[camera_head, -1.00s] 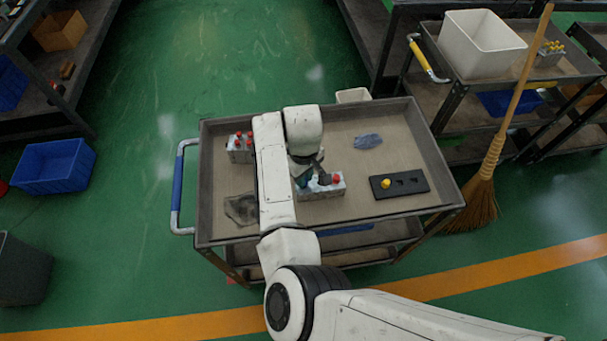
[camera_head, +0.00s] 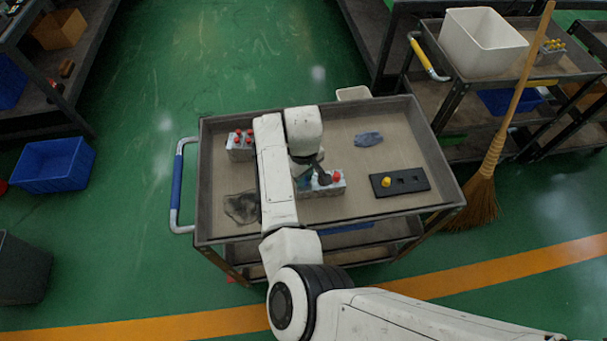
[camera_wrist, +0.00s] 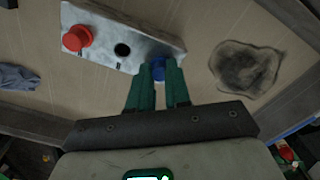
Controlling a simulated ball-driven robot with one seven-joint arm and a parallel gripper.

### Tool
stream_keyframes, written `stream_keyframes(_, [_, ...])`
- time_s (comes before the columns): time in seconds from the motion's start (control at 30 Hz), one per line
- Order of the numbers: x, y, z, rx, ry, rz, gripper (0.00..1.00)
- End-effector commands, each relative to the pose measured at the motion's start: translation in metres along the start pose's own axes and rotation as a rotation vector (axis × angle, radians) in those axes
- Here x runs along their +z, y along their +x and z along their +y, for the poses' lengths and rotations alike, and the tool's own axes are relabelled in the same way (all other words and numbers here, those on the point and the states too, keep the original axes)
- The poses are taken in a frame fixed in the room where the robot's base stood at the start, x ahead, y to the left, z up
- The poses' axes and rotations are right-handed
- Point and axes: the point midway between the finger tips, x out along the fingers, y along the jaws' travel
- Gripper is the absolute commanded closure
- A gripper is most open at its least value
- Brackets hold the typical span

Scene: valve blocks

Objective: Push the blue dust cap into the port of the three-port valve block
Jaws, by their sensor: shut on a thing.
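The three-port valve block (camera_head: 325,190) is a grey metal block on the cart's tray. In the wrist view the block (camera_wrist: 103,33) has a red cap (camera_wrist: 77,38) at its left end and a dark open port (camera_wrist: 122,50) in the middle. My gripper (camera_wrist: 157,85) is shut on the blue dust cap (camera_wrist: 158,67), held at the block's right end in that view. The third port is hidden by the cap and fingers; I cannot tell how deep the cap sits. In the head view my arm partly covers the block, and the blue cap is not clear.
Another block (camera_head: 240,154) with several red caps stands at the tray's back left. A black holder (camera_head: 413,187) with a yellow cap (camera_head: 386,181) is to the right. A blue-grey rag (camera_head: 368,139) and a dark patch (camera_head: 240,208) lie on the tray, within its raised rim.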

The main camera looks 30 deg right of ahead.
Motion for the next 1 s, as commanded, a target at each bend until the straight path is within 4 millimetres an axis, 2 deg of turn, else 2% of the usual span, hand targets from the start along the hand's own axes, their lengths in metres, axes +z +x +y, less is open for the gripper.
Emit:
stream_keyframes(0.1, [0.0, 0.002, 0.0, 0.0, 0.0, 0.0, 1.0])
stream_keyframes(0.13, [0.0, 0.001, 0.0, 0.0, 0.0, 0.0, 0.79])
stream_keyframes(0.4, [0.0, 0.001, 0.0, 0.0, 0.0, 0.0, 0.54])
stream_keyframes(0.77, [0.0, -0.005, 0.0, 0.001, 0.0, 0.0, 0.53])
stream_keyframes(1.0, [-0.001, -0.045, 0.001, 0.003, 0.0, 0.003, 0.53])
